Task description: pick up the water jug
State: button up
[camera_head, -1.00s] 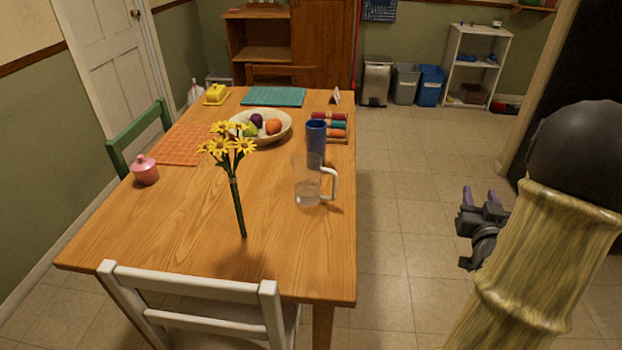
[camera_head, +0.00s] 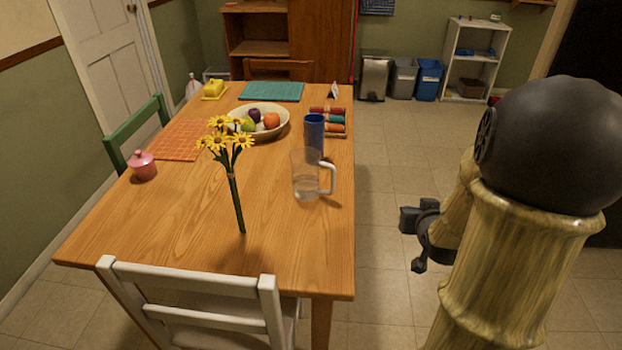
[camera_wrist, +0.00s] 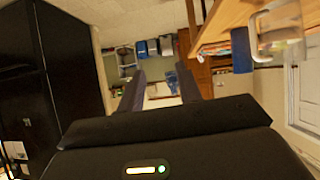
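The water jug (camera_head: 305,178) is clear glass with a pale handle on its right side. It stands upright on the wooden table (camera_head: 185,215), near the right edge. It also shows at the upper right of the wrist view (camera_wrist: 279,27). My gripper (camera_head: 408,219) is off the table's right side, apart from the jug, and its fingers are hard to make out in the head view. In the wrist view my gripper (camera_wrist: 165,88) has its two fingers spread with nothing between them.
A blue cup (camera_head: 314,133) stands close behind the jug. A fruit bowl (camera_head: 283,126) and a rack of colored rolls (camera_head: 330,117) are farther back. A white chair (camera_head: 190,287) is at the front. The floor right of the table is clear.

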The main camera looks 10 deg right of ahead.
jog(key=s+a+f+n+g+y, duration=0.1)
jog(key=s+a+g, duration=0.3)
jog(key=a, duration=0.4)
jog(key=s+a+f+n+g+y, duration=0.2)
jog(key=s+a+f+g, duration=0.1)
jog(key=s+a, duration=0.4)
jog(key=a+g, duration=0.1)
jog(key=a, duration=0.1)
jog(key=shift+s+a+y, duration=0.2)
jog(key=shift+a+y, duration=0.1)
jog(key=shift+d, duration=0.2)
